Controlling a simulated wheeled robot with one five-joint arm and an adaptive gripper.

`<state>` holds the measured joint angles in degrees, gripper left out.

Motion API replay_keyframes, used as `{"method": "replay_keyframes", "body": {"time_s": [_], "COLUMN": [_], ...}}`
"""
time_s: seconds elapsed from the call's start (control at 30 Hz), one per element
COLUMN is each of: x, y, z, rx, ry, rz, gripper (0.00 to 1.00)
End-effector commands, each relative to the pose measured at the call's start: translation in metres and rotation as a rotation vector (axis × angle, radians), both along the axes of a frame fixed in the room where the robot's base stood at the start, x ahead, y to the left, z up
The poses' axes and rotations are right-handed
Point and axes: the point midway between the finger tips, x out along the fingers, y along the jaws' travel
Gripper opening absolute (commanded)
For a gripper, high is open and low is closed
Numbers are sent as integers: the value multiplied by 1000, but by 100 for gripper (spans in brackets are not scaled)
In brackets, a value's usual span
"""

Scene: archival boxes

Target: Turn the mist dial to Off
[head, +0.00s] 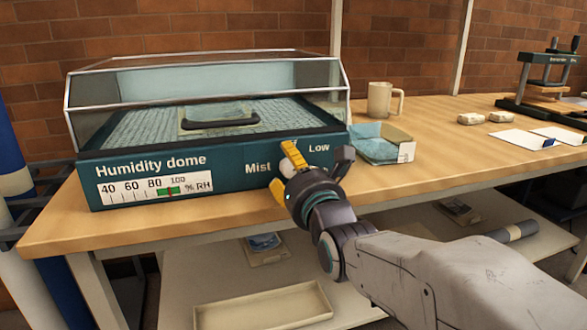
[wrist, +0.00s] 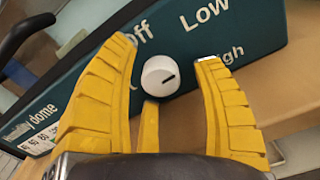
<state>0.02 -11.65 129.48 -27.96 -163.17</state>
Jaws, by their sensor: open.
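The humidity dome (head: 130,160) stands on the workbench, with "Mist" and "Low" printed on the right part of its dark teal front. The mist dial (wrist: 161,75) is a small white round knob in the wrist view, with "Off" at its upper left, "Low" at its upper right and "High" to its right. Its dark mark points right and slightly up, seemingly toward "High". In the wrist view, the yellow fingers (wrist: 168,55) stand either side of the dial, with visible gaps.
A blue-lined open box (head: 380,143) sits just right of the dome, with a mug (head: 382,99) behind it. White cards (head: 522,138) and a press (head: 545,85) are farther right. The bench's front edge (head: 120,228) runs below the dome.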

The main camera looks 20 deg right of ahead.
Motion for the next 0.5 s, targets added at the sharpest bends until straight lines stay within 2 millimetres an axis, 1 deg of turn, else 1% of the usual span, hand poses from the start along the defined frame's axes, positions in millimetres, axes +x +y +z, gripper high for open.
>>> {"method": "replay_keyframes", "body": {"time_s": [0.17,0.5], "x": [-10,-51], "y": [0,0], "z": [0,0], "rx": [0,0], "ry": [0,-2], "rz": [0,-1], "gripper": [61,61]}}
